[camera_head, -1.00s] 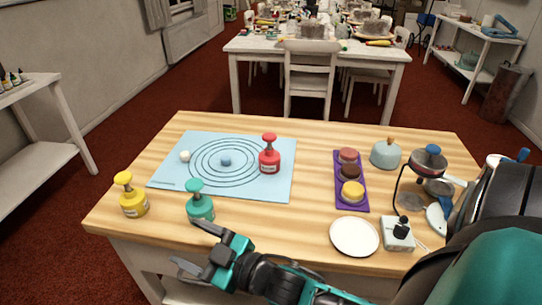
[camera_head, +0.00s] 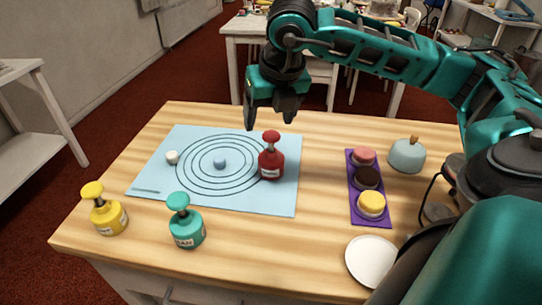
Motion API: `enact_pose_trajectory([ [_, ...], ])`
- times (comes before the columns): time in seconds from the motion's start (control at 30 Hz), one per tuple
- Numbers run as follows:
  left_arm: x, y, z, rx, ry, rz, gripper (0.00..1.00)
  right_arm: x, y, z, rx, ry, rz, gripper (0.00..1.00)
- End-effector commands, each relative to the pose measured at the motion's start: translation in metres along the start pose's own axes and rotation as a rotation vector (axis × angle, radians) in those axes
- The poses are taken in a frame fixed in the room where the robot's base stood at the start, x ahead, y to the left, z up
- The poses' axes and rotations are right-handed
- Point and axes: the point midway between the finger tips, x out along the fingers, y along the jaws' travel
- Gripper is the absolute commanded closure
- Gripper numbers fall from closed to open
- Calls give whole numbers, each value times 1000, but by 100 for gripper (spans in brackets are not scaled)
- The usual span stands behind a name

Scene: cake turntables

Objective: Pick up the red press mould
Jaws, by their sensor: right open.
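The red press mould (camera_head: 271,160) stands upright on the right part of the light blue mat (camera_head: 150,170), beside the printed rings. My right gripper (camera_head: 268,120) hangs above and behind it with fingers pointing down. Its fingers are apart and empty, and I see no contact with the mould. The teal mould (camera_head: 187,225) and yellow mould (camera_head: 107,212) stand on the wood at the front left. My left gripper is not in view.
A purple tray (camera_head: 358,208) with pink, brown and yellow cakes lies to the right. A white plate (camera_head: 371,262) and a grey-blue domed thing (camera_head: 407,156) are near it. A white ball (camera_head: 172,157) and blue ball (camera_head: 220,163) sit on the mat.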

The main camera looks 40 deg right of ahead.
Motion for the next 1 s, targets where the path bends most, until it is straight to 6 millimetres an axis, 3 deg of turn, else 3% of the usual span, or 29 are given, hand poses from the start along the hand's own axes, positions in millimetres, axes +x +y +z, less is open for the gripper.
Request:
enact_pose_trajectory([
  [0.13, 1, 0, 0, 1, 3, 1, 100, 4, -14, 7, 30, -33, -53, 28],
  [0.4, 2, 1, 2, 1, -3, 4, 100, 52, -17, 8, 29, -32, -52, 28],
  [0.67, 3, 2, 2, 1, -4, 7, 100, 75, -19, 9, 28, -33, -51, 28],
  [1.0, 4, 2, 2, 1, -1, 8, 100, 119, -26, 6, 28, -33, -50, 28],
])
